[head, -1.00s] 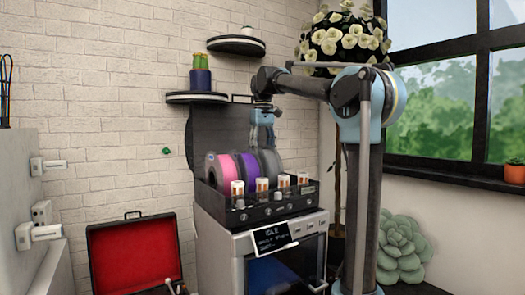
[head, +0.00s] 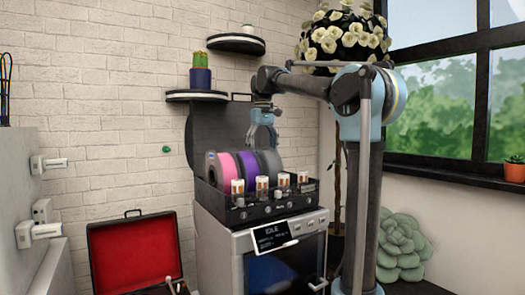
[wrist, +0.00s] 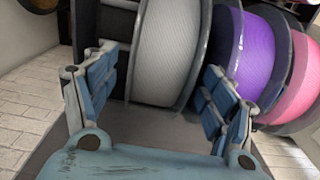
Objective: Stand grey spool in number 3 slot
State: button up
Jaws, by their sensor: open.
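The grey spool (head: 270,161) stands upright in the dark rack (head: 258,213) on top of the machine, right of the purple spool (head: 246,166). My gripper (head: 263,146) is above and partly in front of it, fingers pointing down. In the wrist view, the open fingers (wrist: 160,88) are on either side of the grey spool (wrist: 168,50), with gaps visible beside it. The purple spool (wrist: 262,58) is just beyond the right finger. Slot numbers are not readable, so I cannot tell which slot holds the grey spool.
A pink spool (head: 222,170) stands left of the purple one. Several orange-and-white containers (head: 262,188) line the rack's front. A dark panel (head: 218,140) rises behind. Shelves (head: 197,96) hang above left, and an open red case (head: 133,252) lies lower left.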

notch_tip(320, 180, up, 12)
dwell(0.6)
dwell(0.5)
